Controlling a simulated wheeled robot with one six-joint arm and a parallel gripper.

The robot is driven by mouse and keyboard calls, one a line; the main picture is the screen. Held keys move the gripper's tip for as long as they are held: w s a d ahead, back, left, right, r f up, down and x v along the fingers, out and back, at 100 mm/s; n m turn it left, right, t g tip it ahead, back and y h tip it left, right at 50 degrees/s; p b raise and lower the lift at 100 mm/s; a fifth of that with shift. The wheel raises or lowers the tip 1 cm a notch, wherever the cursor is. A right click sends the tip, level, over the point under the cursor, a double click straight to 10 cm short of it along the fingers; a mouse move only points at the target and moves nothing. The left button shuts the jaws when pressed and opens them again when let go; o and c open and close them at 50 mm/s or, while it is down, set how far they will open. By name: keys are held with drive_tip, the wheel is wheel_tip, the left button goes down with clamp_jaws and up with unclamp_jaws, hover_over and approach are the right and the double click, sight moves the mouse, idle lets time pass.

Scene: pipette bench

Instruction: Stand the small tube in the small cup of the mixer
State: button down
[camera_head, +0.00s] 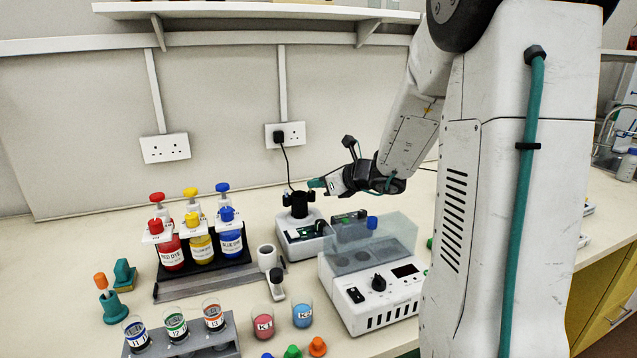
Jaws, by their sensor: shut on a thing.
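My gripper (318,184) reaches in from the right, just above and slightly right of the mixer's black cup (299,203). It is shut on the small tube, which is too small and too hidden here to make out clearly. The mixer (295,243) is a low white box with a black head on top, standing at the back of the bench near the wall. I cannot tell from this view whether the tube touches the cup.
A white machine with a clear lid (372,290) stands right of and in front of the mixer. Dye bottles (201,247) in a dark rack stand to the left. In front are a grey cup rack (233,337), pink cup (263,324) and blue cup (302,314). A cable (286,165) runs up behind the mixer.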

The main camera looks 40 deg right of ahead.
drive_tip(key=c, duration=1.5)
unclamp_jaws()
drive_tip(key=shift+f, duration=0.15)
drive_tip(key=v, duration=0.7)
drive_tip(key=shift+s+d, duration=0.1)
drive_tip(key=shift+s, duration=0.25)
